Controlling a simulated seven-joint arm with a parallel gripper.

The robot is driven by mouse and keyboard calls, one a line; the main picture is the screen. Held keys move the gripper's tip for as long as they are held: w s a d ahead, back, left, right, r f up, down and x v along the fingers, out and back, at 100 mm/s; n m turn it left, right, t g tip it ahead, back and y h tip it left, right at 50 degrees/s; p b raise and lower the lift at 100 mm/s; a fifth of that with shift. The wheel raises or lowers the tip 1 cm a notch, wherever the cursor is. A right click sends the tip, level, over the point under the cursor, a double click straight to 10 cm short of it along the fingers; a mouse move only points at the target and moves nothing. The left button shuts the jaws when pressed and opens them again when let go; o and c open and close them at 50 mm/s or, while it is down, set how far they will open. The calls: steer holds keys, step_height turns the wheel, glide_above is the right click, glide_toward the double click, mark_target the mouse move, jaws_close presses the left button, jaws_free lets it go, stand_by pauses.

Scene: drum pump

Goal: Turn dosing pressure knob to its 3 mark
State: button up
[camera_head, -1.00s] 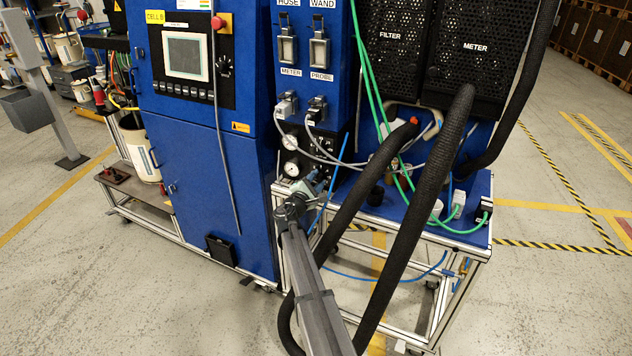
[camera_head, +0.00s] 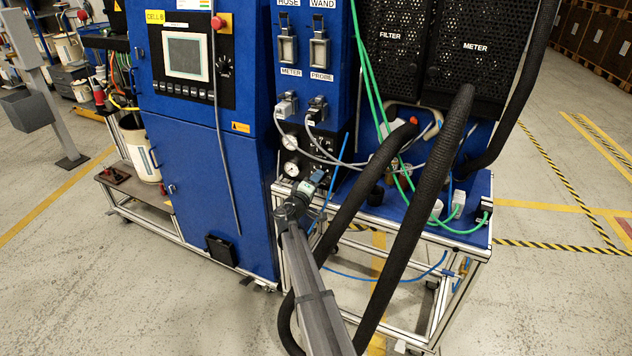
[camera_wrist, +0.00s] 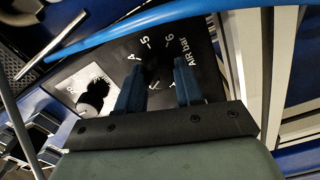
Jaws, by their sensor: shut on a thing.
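In the head view my gripper (camera_head: 317,176) is at the low panel (camera_head: 309,150) with gauges and knobs, between the blue cabinet and the blue cart. In the wrist view its two blue fingers (camera_wrist: 158,84) are shut on a dark knob (camera_wrist: 158,72), barely distinct from the black panel. Around this knob I read the marks 4, 5 and 6 and the words "AIR bar".
Thick black hoses (camera_head: 415,215) hang right of my arm. Two white gauges (camera_head: 291,169) and grey plugs with cables (camera_head: 287,105) sit left of and above my gripper.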

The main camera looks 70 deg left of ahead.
steer(key=m, duration=0.5)
steer(key=shift+m, duration=0.4)
stand_by(0.3)
steer(key=o, duration=1)
steer(key=shift+o, duration=0.2)
steer(key=v, duration=1.4)
steer(key=shift+w+n, duration=0.1)
steer(key=shift+n, duration=0.2)
